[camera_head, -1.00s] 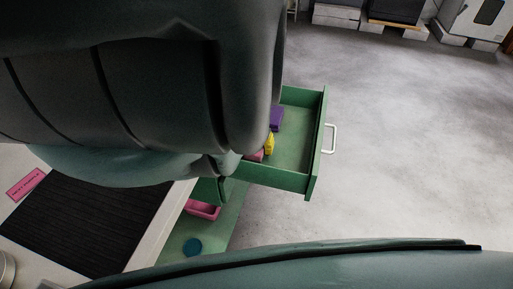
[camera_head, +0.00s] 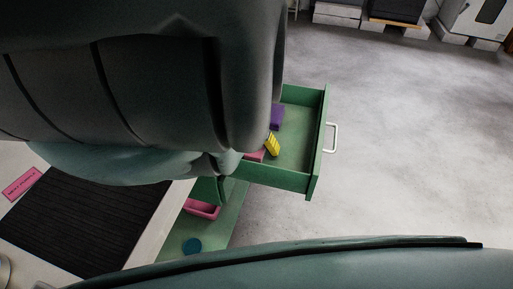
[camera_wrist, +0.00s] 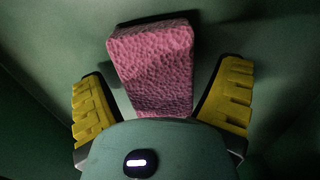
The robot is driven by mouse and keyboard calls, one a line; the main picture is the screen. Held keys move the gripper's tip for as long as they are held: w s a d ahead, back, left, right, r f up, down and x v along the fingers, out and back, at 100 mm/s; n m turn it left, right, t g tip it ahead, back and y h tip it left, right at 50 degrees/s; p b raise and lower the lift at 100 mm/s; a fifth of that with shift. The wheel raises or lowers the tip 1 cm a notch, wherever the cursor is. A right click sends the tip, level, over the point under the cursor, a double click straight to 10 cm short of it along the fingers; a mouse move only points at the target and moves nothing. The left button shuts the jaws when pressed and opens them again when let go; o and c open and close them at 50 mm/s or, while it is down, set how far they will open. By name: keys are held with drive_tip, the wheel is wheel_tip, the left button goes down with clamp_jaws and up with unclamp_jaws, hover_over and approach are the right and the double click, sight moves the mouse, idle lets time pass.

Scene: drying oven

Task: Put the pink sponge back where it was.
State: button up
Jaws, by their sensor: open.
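The pink sponge (camera_wrist: 155,62) lies on the green floor inside the open drawer (camera_head: 300,150). In the wrist view it sits between the two yellow finger pads of my gripper (camera_wrist: 163,95), with a gap on each side. The jaws are open. In the head view only a small pink piece of the sponge (camera_head: 255,156) shows, next to one yellow finger (camera_head: 272,145); my arm hides the rest of the gripper and the left part of the drawer.
A purple block (camera_head: 277,116) lies in the drawer behind my finger. Below the drawer, a pink tray (camera_head: 203,209) and a blue round thing (camera_head: 192,245) sit on a green surface. A black ribbed mat (camera_head: 75,225) and a pink label (camera_head: 21,184) lie on the white worktop at left. Floor at right is clear.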

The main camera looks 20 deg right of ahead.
drive_tip(key=shift+w+r+p, duration=0.1)
drive_tip(key=shift+r+p, duration=0.4)
drive_tip(key=shift+r, duration=3.4)
drive_tip(key=shift+d, duration=0.1)
